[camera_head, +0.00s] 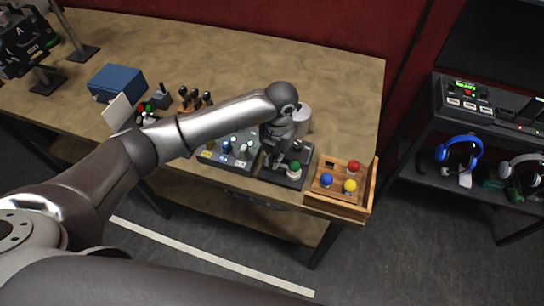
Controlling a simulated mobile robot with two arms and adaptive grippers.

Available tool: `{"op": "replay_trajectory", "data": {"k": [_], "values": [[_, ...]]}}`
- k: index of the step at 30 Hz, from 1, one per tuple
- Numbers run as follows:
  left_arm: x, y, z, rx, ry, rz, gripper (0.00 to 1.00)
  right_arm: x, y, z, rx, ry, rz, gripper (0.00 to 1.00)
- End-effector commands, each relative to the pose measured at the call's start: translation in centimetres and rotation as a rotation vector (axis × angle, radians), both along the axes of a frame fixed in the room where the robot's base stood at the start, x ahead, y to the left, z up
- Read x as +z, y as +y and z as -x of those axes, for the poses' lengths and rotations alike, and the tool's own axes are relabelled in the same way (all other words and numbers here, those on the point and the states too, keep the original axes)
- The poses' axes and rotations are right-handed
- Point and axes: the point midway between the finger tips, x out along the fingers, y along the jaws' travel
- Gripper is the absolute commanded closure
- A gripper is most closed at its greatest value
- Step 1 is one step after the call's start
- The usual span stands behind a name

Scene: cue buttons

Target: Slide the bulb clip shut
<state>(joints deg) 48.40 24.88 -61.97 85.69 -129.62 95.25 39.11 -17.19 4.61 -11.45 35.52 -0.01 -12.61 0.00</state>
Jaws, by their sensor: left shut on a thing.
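A black base (283,181) stands near the front edge of the wooden table, with a round green bulb (294,168) upright on its right part. My left gripper (271,161) reaches down over this base, just left of the green bulb. Its fingers are shut on a small part at the base, which appears to be the bulb clip. The clip itself is mostly hidden by the fingers, so its exact position cannot be told. My right gripper is not in view.
A wooden box (333,202) with red, blue and yellow balls stands close on the right. A panel of small buttons (223,154) is close on the left. A blue box (117,82) sits further left.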

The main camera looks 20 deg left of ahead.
Motion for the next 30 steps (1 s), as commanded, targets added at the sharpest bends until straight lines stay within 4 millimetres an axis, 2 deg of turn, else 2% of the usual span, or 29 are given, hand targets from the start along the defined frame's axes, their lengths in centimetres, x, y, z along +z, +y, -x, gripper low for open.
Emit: {"op": "replay_trajectory", "data": {"k": [8, 9, 15, 25, 30], "values": [[0.1, -0.4, 0.0, -0.003, -0.004, 0.007, 1.00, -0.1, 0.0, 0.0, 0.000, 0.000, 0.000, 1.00], [0.1, -0.5, 0.0, -0.003, -0.004, 0.007, 0.90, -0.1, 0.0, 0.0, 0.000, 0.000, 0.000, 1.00], [0.1, -0.4, 0.0, -0.003, -0.004, 0.006, 0.67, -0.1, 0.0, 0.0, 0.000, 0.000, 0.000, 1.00], [0.4, -0.3, -0.1, -0.001, -0.003, 0.004, 0.67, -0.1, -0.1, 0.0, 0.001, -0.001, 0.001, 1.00], [2.6, -0.4, -0.1, -0.002, -0.006, 0.003, 0.67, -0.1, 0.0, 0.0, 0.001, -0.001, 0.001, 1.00]]}}
